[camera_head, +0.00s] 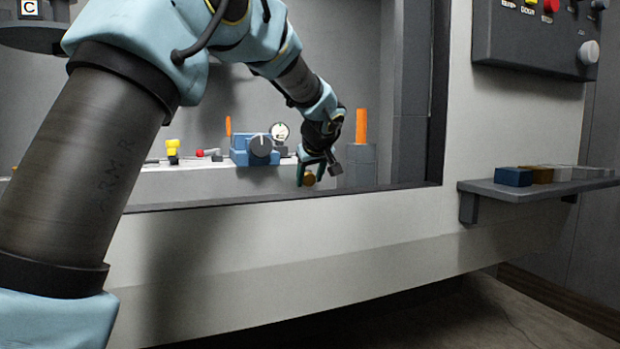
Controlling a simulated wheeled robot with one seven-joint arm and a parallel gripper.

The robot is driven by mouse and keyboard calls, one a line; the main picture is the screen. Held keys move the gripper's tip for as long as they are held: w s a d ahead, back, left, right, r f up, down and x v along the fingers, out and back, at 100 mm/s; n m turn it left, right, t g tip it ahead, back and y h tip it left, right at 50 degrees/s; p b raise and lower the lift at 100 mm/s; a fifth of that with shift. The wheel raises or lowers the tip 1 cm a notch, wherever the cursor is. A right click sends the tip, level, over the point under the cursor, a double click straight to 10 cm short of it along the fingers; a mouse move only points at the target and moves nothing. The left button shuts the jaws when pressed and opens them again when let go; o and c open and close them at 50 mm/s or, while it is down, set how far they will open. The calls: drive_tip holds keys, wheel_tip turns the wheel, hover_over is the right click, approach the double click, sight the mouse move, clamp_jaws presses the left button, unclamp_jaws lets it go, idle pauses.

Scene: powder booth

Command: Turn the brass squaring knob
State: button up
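The brass knob (309,179) is a small round brown-gold piece low on the front of the pale ledge inside the booth opening. My gripper (317,172) reaches down to it from the upper left, with its fingers spread apart. One finger is just left of the knob and the dark grey tip of the other is to its right and slightly higher. The fingers look open around the knob, with no clear contact visible. My gripper partly covers the area just above the knob.
A blue block with a grey dial (261,146) and a small round gauge (280,132) stand left of my gripper. An orange post (361,126) on a grey base is close on the right. A shelf (535,188) with several blocks and a control panel (535,40) are farther right.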

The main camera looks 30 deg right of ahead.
clamp_jaws()
idle(0.4)
drive_tip(key=m+y+p, duration=0.1)
drive_tip(key=y+p, duration=0.1)
drive_tip(key=m+y+p, duration=0.1)
drive_tip(key=p, duration=0.1)
drive_tip(key=shift+s+d+r+y, duration=0.1)
drive_tip(key=shift+d+r+y, duration=0.1)
drive_tip(key=shift+d+y, duration=0.2)
drive_tip(key=shift+m+t+y+p, duration=0.5)
drive_tip(key=shift+m+y+p, duration=0.1)
drive_tip(key=shift+y+p, duration=0.45)
drive_tip(key=shift+d+f+m+t+y+p, duration=0.1)
drive_tip(key=shift+f+m+t+y+p, duration=0.2)
drive_tip(key=shift+m+y+p, duration=0.6)
drive_tip(key=shift+y+p, duration=0.25)
drive_tip(key=shift+p, duration=0.15)
drive_tip(key=shift+o, duration=2.2)
unclamp_jaws()
